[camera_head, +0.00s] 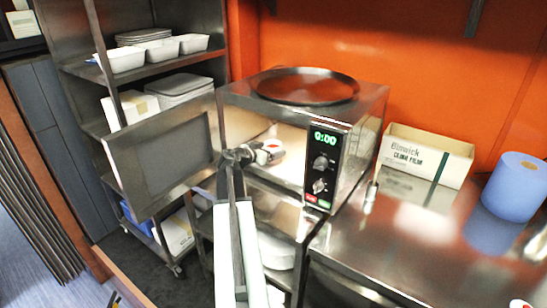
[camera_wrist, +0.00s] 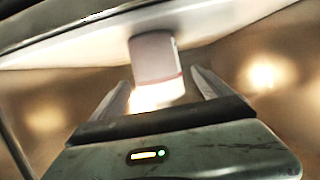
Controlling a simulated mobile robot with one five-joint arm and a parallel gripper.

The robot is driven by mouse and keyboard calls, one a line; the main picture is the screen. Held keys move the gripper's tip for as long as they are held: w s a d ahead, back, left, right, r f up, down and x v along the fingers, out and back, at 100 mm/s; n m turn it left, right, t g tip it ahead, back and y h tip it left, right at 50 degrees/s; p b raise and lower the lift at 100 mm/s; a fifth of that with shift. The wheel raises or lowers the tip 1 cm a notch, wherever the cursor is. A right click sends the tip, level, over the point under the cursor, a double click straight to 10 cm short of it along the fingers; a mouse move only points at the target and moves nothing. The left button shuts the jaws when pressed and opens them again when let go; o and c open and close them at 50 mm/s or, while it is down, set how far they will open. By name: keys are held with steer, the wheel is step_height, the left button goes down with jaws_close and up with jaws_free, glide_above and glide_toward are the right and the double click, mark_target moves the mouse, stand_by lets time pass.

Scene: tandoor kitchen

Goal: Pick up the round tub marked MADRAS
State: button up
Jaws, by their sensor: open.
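A small round white tub (camera_wrist: 153,58) with a pinkish-red band is ahead of my gripper in the wrist view. In the head view the tub (camera_head: 270,150) sits inside the open microwave, showing a red patch on top; its lettering cannot be read. My gripper (camera_wrist: 160,77) is open, one finger to each side of the tub's near end, with a gap at the right finger. In the head view my gripper (camera_head: 246,156) reaches into the microwave cavity, close to the tub's left side. I cannot tell whether either finger touches it.
The microwave (camera_head: 342,150) shows 0:00, and its door (camera_head: 160,148) hangs open to the left. A round tray (camera_head: 307,86) lies on top. A cling film box (camera_head: 426,154) and a blue roll (camera_head: 515,187) stand on the steel counter (camera_head: 420,235). Shelves (camera_head: 75,68) with white containers stand left.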

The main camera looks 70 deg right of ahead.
mark_target(277, 145)
steer(key=b+x, duration=0.1)
steer(key=x, duration=0.4)
steer(key=shift+d, duration=0.15)
steer(key=shift+r, duration=0.1)
jaws_close()
